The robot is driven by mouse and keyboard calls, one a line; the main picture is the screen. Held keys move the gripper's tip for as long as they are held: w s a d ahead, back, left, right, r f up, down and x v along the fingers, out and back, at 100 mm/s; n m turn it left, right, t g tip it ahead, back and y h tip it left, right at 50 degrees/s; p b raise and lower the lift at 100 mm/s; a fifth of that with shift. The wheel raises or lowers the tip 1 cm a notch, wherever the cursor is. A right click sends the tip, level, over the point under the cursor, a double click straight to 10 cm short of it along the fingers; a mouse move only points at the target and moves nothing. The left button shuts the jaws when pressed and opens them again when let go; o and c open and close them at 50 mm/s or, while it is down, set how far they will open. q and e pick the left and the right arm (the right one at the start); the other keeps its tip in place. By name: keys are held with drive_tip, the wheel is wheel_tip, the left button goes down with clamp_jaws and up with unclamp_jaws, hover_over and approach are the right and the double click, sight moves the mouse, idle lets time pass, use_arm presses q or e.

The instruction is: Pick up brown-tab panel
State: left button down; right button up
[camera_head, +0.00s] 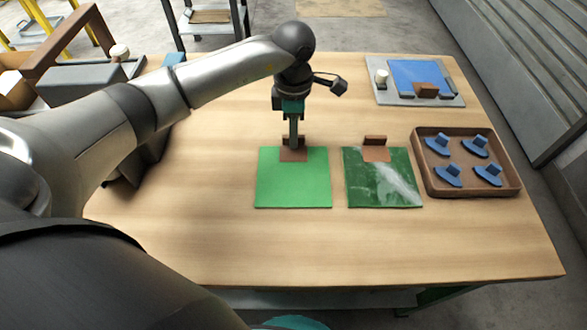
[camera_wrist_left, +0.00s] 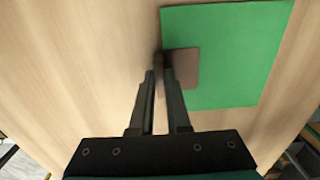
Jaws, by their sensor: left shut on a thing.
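A plain bright green panel (camera_head: 293,185) with a brown tab (camera_head: 293,156) on its far edge lies on the table. My left gripper (camera_head: 293,145) comes down from above and is shut on the upright part of this tab. In the left wrist view, the gripper (camera_wrist_left: 161,76) meets the tab (camera_wrist_left: 184,68) at the edge of the green panel (camera_wrist_left: 235,50), and the fingers hide part of the tab. A darker green panel (camera_head: 375,185) with a whitish smear and its own brown tab (camera_head: 375,149) lies just to the right. My right gripper is not in view.
A brown tray (camera_head: 428,187) with several blue handled pieces (camera_head: 448,175) stands at the right. A grey board with a blue panel (camera_head: 418,76), a brown tab and a white knob lies at the back right. The front of the wooden table (camera_head: 300,250) is clear.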

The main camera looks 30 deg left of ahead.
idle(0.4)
use_arm(q)
wheel_tip(320, 180, up, 7)
drive_tip(key=shift+w+r+p, duration=0.1)
drive_tip(key=shift+r+p, duration=0.05)
drive_tip(key=shift+p, duration=0.65)
wheel_tip(320, 180, up, 13)
drive_tip(key=p, duration=0.2)
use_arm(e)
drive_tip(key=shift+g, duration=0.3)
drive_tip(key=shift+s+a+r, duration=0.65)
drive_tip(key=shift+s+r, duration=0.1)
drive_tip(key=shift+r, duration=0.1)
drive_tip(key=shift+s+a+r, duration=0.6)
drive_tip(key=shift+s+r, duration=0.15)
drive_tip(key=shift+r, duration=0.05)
